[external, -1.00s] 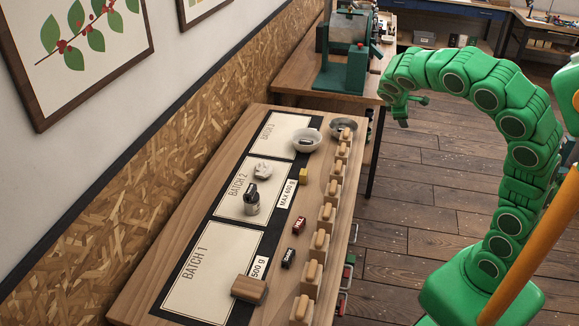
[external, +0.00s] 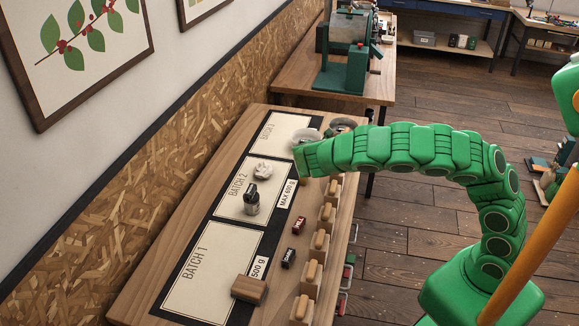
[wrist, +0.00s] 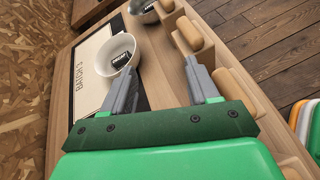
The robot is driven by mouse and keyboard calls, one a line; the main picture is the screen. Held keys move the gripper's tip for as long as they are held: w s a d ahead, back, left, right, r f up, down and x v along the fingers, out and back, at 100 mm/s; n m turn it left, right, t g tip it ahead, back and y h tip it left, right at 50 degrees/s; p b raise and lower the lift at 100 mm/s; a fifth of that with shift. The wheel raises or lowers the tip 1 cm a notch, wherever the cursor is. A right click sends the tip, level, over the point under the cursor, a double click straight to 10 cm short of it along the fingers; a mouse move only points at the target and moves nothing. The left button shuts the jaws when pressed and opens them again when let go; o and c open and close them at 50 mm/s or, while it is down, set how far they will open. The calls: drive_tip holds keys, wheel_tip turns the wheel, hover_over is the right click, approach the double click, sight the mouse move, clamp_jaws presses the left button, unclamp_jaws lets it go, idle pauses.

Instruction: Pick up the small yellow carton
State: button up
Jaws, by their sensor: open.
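The small yellow carton (external: 303,181) is almost wholly hidden behind the end of my arm in the external view; only a sliver shows at its lower edge. I cannot make it out in the wrist view. My gripper (wrist: 160,66) is open, its two grey fingers spread with nothing seen between them but the wooden table top (wrist: 160,85). In the external view my arm reaches left over the table and its end hangs over the carton's spot; the fingers do not show there.
A white bowl (wrist: 105,50) holding a dark labelled item stands ahead on the left, with a metal bowl (wrist: 146,16) beyond. Wooden blocks with handles (external: 320,241) line the table's right edge. Red (external: 299,225) and dark (external: 288,257) cartons, a dark-topped jar (external: 251,202) and a wooden block (external: 249,289) stand nearer.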

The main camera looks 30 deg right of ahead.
drive_tip(key=a+f+n+t, duration=0.1)
drive_tip(key=a+f, duration=0.1)
drive_tip(key=a, duration=0.1)
drive_tip(key=s+a+f+n+y, duration=0.1)
drive_tip(key=a+f+n, duration=0.1)
drive_tip(key=a+f, duration=0.1)
drive_tip(key=a+f+n+t, duration=0.1)
drive_tip(key=a+f+n, duration=0.1)
drive_tip(key=a, duration=0.3)
drive_tip(key=shift+s+f+t, duration=0.15)
drive_tip(key=shift+f+t, duration=0.15)
drive_tip(key=shift+f, duration=0.2)
drive_tip(key=shift+y, duration=0.3)
drive_tip(key=shift+s+d+x, duration=0.1)
drive_tip(key=shift+s+x, duration=0.05)
drive_tip(key=shift+x, duration=1.8)
drive_tip(key=shift+s+d+x, duration=0.15)
drive_tip(key=shift+x, duration=1.75)
drive_tip(key=shift+f, duration=0.15)
drive_tip(key=shift+c, duration=0.4)
drive_tip(key=c, duration=1)
